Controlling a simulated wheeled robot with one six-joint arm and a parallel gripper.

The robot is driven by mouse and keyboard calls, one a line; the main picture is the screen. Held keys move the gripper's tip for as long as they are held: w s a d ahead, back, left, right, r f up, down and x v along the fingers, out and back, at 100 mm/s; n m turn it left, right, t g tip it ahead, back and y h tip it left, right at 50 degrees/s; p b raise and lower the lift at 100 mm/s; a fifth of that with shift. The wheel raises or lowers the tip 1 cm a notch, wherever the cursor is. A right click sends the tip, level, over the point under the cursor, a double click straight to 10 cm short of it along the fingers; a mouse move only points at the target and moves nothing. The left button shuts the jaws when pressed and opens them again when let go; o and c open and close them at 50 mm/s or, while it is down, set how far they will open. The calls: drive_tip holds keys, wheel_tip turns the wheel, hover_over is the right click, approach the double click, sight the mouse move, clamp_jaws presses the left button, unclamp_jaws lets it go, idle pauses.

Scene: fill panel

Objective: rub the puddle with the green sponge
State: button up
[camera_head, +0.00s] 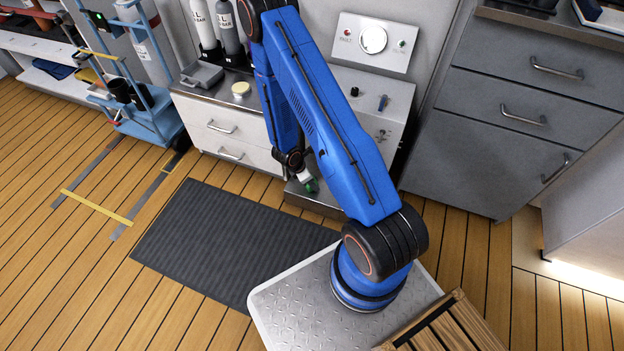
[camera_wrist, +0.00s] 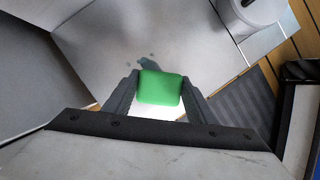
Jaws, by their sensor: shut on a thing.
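My gripper (camera_wrist: 160,92) is shut on the green sponge (camera_wrist: 161,88), which sits between its two dark fingers in the wrist view. In the head view the sponge (camera_head: 312,187) is a small green patch below the arm's end, over the low grey ledge (camera_head: 318,204) of the panel unit. The puddle (camera_wrist: 148,63) shows in the wrist view as small dark blue-grey blots on a pale grey surface, just past the sponge's upper edge. The sponge may hide more of it. I cannot tell whether the sponge touches the surface. I cannot make out the puddle in the head view.
A drawer unit (camera_head: 232,134) with bottles is left, grey drawers (camera_head: 520,110) right. A dark mat (camera_head: 225,235) covers the floor.

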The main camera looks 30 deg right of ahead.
drive_tip(key=shift+w+d, duration=0.8)
drive_tip(key=shift+d, duration=0.2)
drive_tip(key=shift+w+d, duration=0.8)
drive_tip(key=shift+d, duration=0.25)
drive_tip(key=shift+w+d, duration=0.8)
drive_tip(key=shift+d, duration=0.2)
drive_tip(key=shift+r, duration=3.05)
drive_tip(key=shift+r, duration=1.5)
